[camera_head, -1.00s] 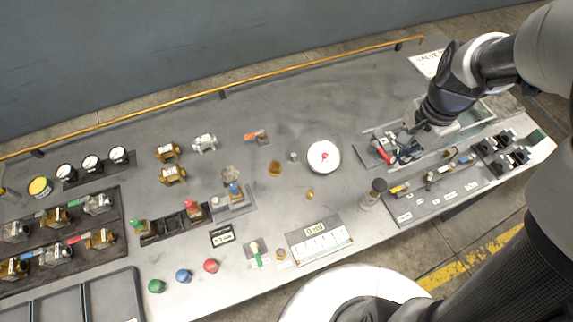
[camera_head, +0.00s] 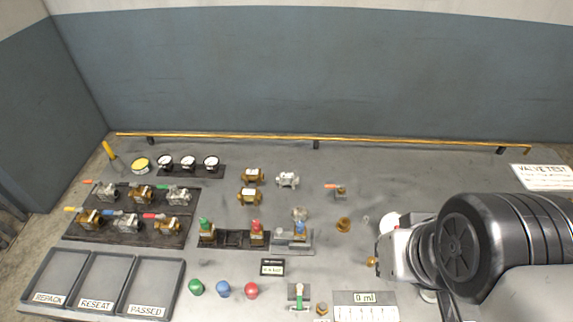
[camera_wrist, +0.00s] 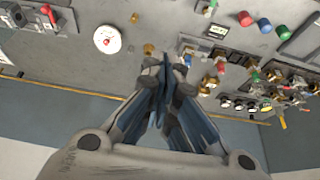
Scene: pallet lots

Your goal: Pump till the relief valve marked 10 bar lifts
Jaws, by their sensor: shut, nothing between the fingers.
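My gripper (camera_wrist: 165,68) is shut and empty in the wrist view, held above the bench. In the head view my arm hides its fingers. Three valves with coloured tops stand in a dark rack: green (camera_head: 206,232), red (camera_head: 257,232) and blue (camera_head: 300,230); the blue one sits on a grey block. No 10 bar marking is legible, so I cannot tell which valve carries it. A small black display (camera_head: 272,267) stands in front; it also shows in the wrist view (camera_wrist: 217,30). A fixture with a red part (camera_wrist: 46,13) is cut off at the wrist view's top left.
Several lever-handled valves (camera_head: 140,194) sit on dark racks at left, behind trays marked REPACK (camera_head: 53,299), RESEAT and PASSED. Three gauges (camera_head: 188,162) stand behind. Loose green, blue and red caps (camera_head: 251,291) lie in front. A yellow rail (camera_head: 330,143) runs along the back.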

